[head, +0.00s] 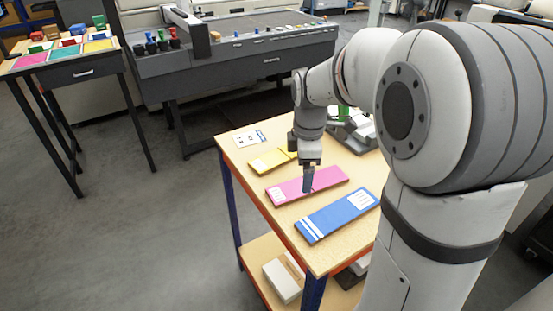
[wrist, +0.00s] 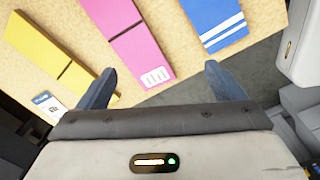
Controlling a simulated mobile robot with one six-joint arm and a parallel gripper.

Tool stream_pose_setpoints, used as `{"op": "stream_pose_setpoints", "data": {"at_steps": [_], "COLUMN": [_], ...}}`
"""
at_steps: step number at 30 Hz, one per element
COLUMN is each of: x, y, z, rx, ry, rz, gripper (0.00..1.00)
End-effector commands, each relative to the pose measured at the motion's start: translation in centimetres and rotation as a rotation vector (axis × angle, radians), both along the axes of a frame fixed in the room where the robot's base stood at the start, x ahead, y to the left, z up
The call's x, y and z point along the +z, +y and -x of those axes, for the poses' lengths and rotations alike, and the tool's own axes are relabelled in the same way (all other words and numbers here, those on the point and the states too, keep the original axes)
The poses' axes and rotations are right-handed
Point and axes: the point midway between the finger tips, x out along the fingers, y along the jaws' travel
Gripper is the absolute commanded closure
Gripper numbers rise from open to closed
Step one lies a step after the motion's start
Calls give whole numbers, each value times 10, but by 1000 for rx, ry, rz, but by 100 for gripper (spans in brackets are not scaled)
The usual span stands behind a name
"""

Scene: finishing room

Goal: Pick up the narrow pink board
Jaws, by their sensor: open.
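The narrow pink board (head: 290,189) lies flat on the wooden table, between a yellow board and a blue board. In the wrist view the pink board (wrist: 133,38) has a dark line across it and a white label at its near end. My gripper (head: 308,188) is over the pink board in the head view and hides a little of it. In the wrist view my gripper (wrist: 158,85) has its two fingers wide apart, with the labelled end of the board between and beyond them. Nothing is held. I cannot tell the exact height of the fingertips above the board.
The blue board (head: 338,215) lies in front of the pink one, and the yellow board (head: 270,160) behind it. A white card (head: 250,138) lies at the table's back left corner. A green-topped device stands behind my arm. Bare tabletop (head: 240,165) separates the boards.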

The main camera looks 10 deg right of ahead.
Motion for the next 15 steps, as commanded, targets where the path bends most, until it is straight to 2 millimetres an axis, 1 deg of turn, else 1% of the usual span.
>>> {"op": "stream_pose_setpoints", "data": {"at_steps": [1, 3, 6, 11, 15], "x": [-5, -11, -17, -26, -41], "y": [1, 1, 2, 2, 1], "z": [-13, -27, -40, -48, -48], "rx": [92, 208, 327, 410, 417], "ry": [16, 31, 42, 52, 53], "rz": [4, 8, 9, 10, 10], "gripper": [11, 11, 11, 11, 11]}}
